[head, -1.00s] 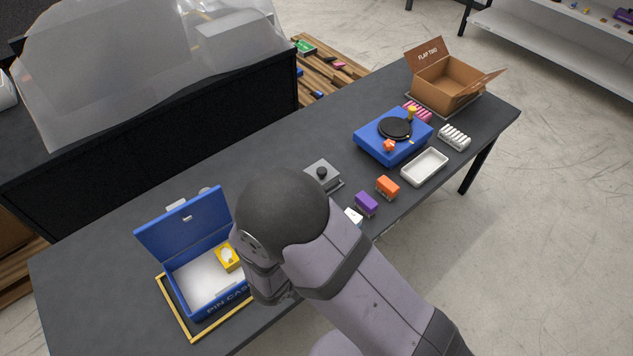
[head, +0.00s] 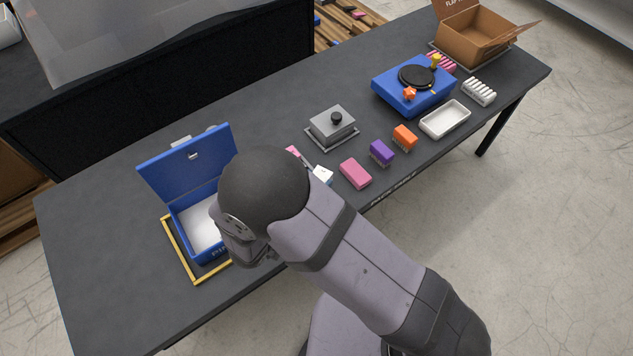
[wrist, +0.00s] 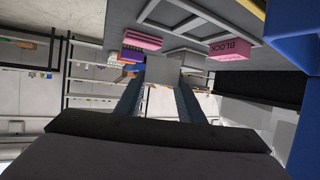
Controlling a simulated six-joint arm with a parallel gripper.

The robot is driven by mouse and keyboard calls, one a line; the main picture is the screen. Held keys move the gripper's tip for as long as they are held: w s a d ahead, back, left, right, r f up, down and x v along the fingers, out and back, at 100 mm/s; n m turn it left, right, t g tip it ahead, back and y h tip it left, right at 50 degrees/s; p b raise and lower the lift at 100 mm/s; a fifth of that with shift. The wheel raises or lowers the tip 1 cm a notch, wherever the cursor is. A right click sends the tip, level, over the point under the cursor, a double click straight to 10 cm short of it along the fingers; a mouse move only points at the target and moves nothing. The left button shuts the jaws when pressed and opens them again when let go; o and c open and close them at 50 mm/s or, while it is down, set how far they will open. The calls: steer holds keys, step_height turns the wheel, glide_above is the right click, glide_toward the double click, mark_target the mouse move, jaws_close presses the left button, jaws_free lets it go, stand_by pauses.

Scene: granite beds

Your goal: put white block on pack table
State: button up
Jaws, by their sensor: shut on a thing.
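The white block (head: 322,175) shows just past my arm in the head view, partly hidden. In the wrist view it is a pale grey block (wrist: 163,71) between the two fingertips. My gripper (wrist: 161,88) is shut on it. In the head view my arm hides most of the gripper. The long dark table (head: 95,215) lies beneath; the gap between block and tabletop cannot be judged. A pink block (head: 355,172) stands just right of the white one, with a purple block (head: 381,152) and an orange block (head: 404,137) beyond.
The open blue pin case (head: 190,165) stands left of my arm. A grey lidded box (head: 333,126) is behind the blocks. A pink piece (head: 293,150) is partly hidden. Farther right are a white tray (head: 445,119), a blue box (head: 412,88) and an open carton (head: 475,35).

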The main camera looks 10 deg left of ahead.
steer(key=shift+f+b, duration=0.3)
steer(key=shift+f, duration=2.6)
steer(key=shift+f+b, duration=0.3)
steer(key=shift+f, duration=0.2)
steer(key=shift+s+d+f, duration=0.15)
steer(key=o, duration=1.3)
steer(key=shift+f, duration=0.1)
steer(key=shift+r+p, duration=0.35)
steer(key=shift+r, duration=0.3)
steer(key=v, duration=1.2)
steer(key=shift+r, duration=0.1)
